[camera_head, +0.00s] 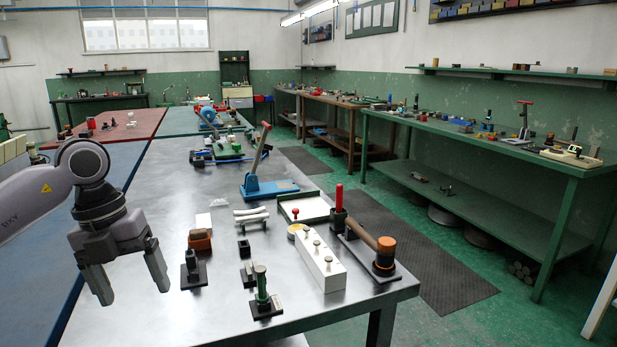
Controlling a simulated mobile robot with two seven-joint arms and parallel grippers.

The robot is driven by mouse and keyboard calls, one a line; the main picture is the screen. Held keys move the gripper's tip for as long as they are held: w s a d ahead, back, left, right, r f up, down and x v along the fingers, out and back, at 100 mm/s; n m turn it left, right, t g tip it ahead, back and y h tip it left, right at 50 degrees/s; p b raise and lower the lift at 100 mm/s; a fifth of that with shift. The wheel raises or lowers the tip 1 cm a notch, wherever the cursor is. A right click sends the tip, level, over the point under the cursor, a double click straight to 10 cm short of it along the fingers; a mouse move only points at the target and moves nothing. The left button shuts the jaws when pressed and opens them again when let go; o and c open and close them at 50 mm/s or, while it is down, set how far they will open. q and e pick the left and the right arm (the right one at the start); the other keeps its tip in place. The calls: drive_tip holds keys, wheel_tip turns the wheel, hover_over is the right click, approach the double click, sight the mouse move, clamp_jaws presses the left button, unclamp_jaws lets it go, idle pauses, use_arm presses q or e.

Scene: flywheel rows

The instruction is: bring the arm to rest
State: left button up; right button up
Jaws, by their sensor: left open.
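My left gripper (128,283) comes in from the left with its two dark fingers pointing down and spread apart. It is open, with nothing between the fingers. It hangs over the left front part of the metal-topped workbench (165,315), left of a small dark stand (194,270). It looks clear of the things on the bench. My right gripper is not in the view.
The bench holds an orange-brown box (200,239), a green-topped post (262,288), a white block with pegs (320,262), a mallet (380,252) and a blue lever press (264,183). The bench's left front is bare. A green bench (480,150) stands right.

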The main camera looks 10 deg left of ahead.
use_arm(q)
drive_tip(key=s+d+f+n+t+h+p, duration=0.1)
drive_tip(key=d+n+t+h+p, duration=0.1)
drive_tip(key=d+h, duration=0.9)
drive_tip(key=s+d+n+t+h+p, duration=0.2)
drive_tip(key=d+h, duration=0.5)
drive_tip(key=d, duration=0.8)
drive_tip(key=w+a+f+n+t+y+p, duration=0.1)
drive_tip(key=a+f+n+t+y, duration=0.2)
drive_tip(key=f+n+t+y, duration=0.35)
drive_tip(key=w+a+f+n+t+y+p, duration=0.1)
drive_tip(key=a+f+n+t+y, duration=0.25)
drive_tip(key=n+t, duration=0.6)
drive_tip(key=s+a+f+n+g+y, duration=0.3)
drive_tip(key=s+f+n+g+y, duration=0.1)
drive_tip(key=s+f, duration=0.3)
drive_tip(key=s+a+f+n+g+y+p, duration=0.1)
drive_tip(key=s+a+f+n+g+y, duration=0.2)
drive_tip(key=s+f, duration=0.4)
wheel_tip(320, 180, down, 2)
drive_tip(key=a+n+g, duration=0.1)
drive_tip(key=n+g, duration=0.1)
drive_tip(key=shift+s+f+n+g+y, duration=0.2)
drive_tip(key=shift+n+g+y, duration=0.1)
drive_tip(key=shift+y, duration=0.1)
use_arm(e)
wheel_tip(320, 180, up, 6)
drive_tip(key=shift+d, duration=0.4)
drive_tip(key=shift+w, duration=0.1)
